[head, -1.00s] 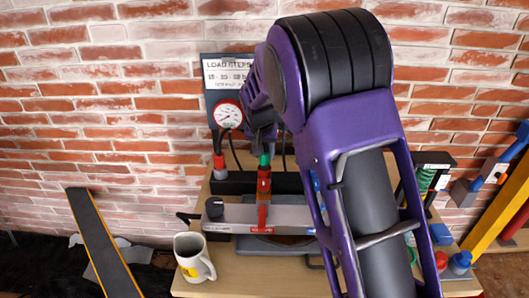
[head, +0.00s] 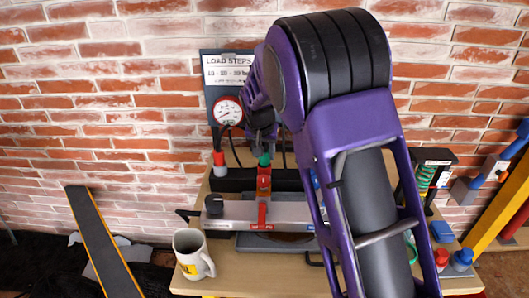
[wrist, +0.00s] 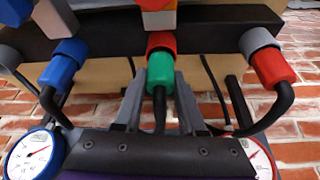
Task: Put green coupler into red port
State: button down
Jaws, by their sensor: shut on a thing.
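The green coupler (wrist: 160,72) is between the two grey fingers of my gripper (wrist: 161,88) in the wrist view, with a black hose running from it. My gripper is shut on it. The coupler's end meets the red port (wrist: 160,41), in line with it; I cannot tell how deep it sits. In the head view, the green coupler (head: 264,160) shows just above the red port (head: 264,178), below my gripper (head: 263,146). My purple arm hides much of the bench to the right.
A blue coupler (wrist: 63,64) and another red coupler (wrist: 272,66) sit on either side along the black bar (wrist: 210,30). A gauge (head: 228,111) hangs on the board behind. A mug (head: 193,255) stands at the bench's front left.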

jog(key=shift+f, duration=0.25)
grip_release()
dwell(0.5)
jog(key=shift+r, duration=0.15)
jog(key=shift+r+p, duration=2.6)
jog(key=shift+r, duration=1.35)
